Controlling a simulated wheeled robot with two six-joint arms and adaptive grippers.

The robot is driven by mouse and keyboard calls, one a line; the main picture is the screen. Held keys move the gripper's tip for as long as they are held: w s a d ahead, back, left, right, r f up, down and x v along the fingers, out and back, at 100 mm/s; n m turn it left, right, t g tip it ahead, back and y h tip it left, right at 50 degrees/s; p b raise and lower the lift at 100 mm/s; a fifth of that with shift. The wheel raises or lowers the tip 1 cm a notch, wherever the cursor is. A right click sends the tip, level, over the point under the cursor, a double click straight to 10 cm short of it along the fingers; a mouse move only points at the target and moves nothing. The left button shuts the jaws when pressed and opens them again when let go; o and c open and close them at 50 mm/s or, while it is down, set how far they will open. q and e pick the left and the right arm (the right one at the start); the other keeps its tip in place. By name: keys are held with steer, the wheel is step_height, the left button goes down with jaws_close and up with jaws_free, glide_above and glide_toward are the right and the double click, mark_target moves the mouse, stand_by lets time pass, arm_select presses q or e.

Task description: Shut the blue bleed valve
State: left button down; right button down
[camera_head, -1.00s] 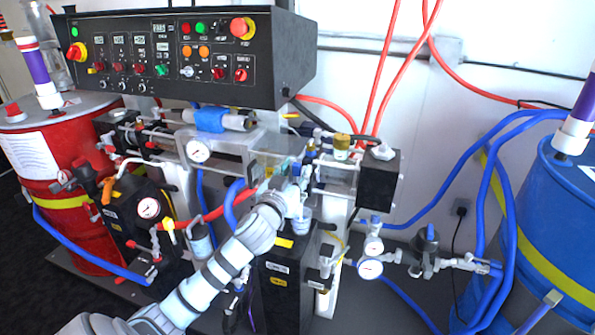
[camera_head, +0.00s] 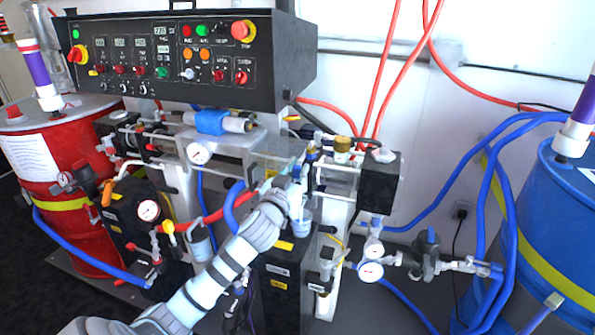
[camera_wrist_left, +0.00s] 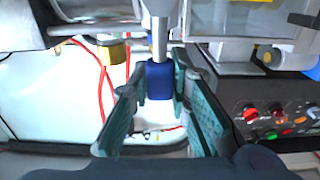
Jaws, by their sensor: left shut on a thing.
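The blue bleed valve handle (camera_wrist_left: 160,80) shows in the left wrist view as a small dark blue block at the end of a metal stem. The teal fingers of my left gripper (camera_wrist_left: 160,88) close on it from both sides. In the head view my left gripper (camera_head: 298,175) is at the middle of the machine, below the control panel. A bit of the blue handle (camera_head: 311,155) shows just beyond its fingertips; the rest is hidden by the gripper. My right gripper is in neither view.
The black control panel (camera_head: 190,60) overhangs the work area. A black block (camera_head: 379,182) and a brass fitting (camera_head: 342,146) stand close to the right of the gripper. A red drum (camera_head: 60,160) is at left, a blue drum (camera_head: 560,220) at right. Hoses run between.

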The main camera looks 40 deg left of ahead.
arm_select(q)
steer(key=shift+w+d+m+p, duration=0.15)
steer(key=shift+d+m+p, duration=0.35)
steer(key=shift+m+p, duration=0.45)
steer(key=w+d+f+m+p, duration=0.1)
steer(key=d+f+m+p, duration=0.2)
steer(key=m, duration=1.3)
steer(key=shift+w+d+f, duration=0.35)
steer(key=shift+d+f, duration=0.55)
steer(key=shift+f, duration=0.75)
steer(key=c, duration=1.5)
jaws_free()
